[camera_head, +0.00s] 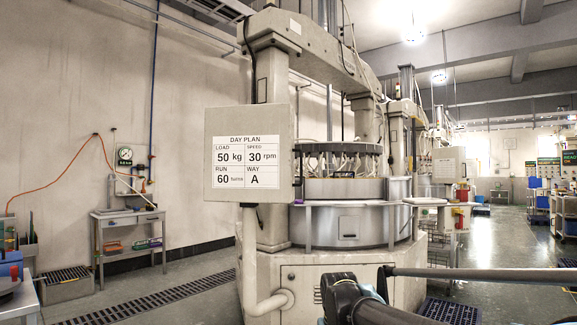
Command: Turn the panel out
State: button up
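The panel (249,190) is a pale grey box at the left front of the large lapping machine (345,222). Its flat face is turned towards me. A white sheet (248,162) on it reads "DAY PLAN": load 50 kg, speed 30 rpm, run 60 turns, way A. A dark edge with a small fitting (297,181) shows on the panel's right side. Its back and any controls there are hidden. Dark parts of my arm show at the bottom, right of centre, below and right of the panel and apart from it. My gripper cannot be made out.
A small steel table (128,225) stands by the left wall. A blue bin and part of a bench sit at the left edge. Floor gratings run left of the machine. The right aisle (500,235) is open.

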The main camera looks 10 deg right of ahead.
aim_at(250, 150)
jog(key=k, duration=0.6)
jog(key=z, duration=0.75)
jog(key=i, duration=1.75)
jog(key=u, duration=0.5)
